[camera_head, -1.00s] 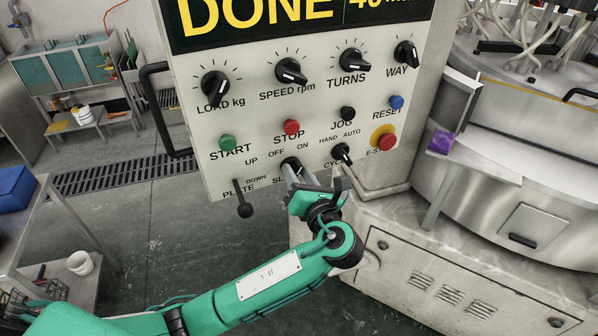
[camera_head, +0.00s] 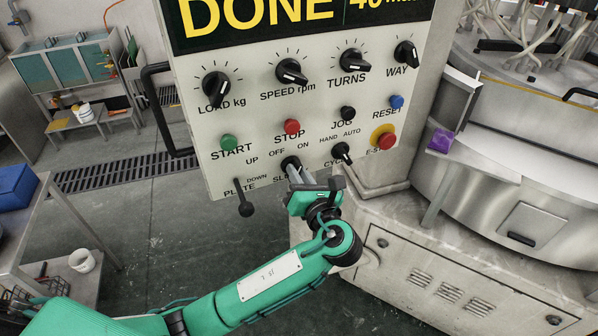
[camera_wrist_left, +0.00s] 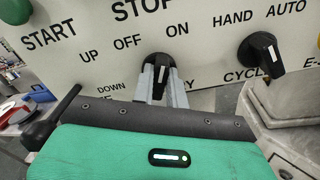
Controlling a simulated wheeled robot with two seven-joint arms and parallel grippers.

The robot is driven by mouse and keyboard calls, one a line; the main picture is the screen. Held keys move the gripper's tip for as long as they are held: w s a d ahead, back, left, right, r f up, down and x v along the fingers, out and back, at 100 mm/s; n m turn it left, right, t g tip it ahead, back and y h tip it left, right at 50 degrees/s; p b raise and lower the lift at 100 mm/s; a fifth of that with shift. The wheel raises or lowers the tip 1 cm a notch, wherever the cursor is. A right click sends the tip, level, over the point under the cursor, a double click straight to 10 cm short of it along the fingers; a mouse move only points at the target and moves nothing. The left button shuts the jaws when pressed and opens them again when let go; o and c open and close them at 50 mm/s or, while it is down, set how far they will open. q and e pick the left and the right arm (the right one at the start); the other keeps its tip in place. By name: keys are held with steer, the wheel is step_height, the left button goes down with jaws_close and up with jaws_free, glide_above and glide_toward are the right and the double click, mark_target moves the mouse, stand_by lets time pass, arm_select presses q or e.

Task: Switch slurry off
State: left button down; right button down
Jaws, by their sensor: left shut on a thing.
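The slurry switch (camera_head: 290,162) is a black rotary knob low on the pale control panel, below the OFF and ON labels. Its "SLURRY" label is mostly hidden by my gripper. My left gripper (camera_head: 297,174) reaches up to it from below and is shut on the knob. In the left wrist view, the two grey fingers (camera_wrist_left: 160,91) stand on either side of the black knob handle (camera_wrist_left: 158,68). A short white mark shows on the handle. I cannot tell clearly which label it points to. My right gripper is not in view.
The CYCLE knob (camera_head: 341,153) is close on the right, and the red E-STOP (camera_head: 384,138) is beyond it. The black PLATE lever (camera_head: 245,209) hangs on the left. START (camera_head: 228,142) and STOP (camera_head: 291,127) buttons sit above. A machine cabinet (camera_head: 440,280) stands at lower right.

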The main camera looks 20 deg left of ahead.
arm_select(q)
steer(key=shift+s+a+n, duration=0.1)
steer(key=shift+n, duration=2.5)
steer(key=shift+s+a+n, duration=0.1)
steer(key=shift+n, duration=2.8)
steer(key=c, duration=1.4)
jaws_free()
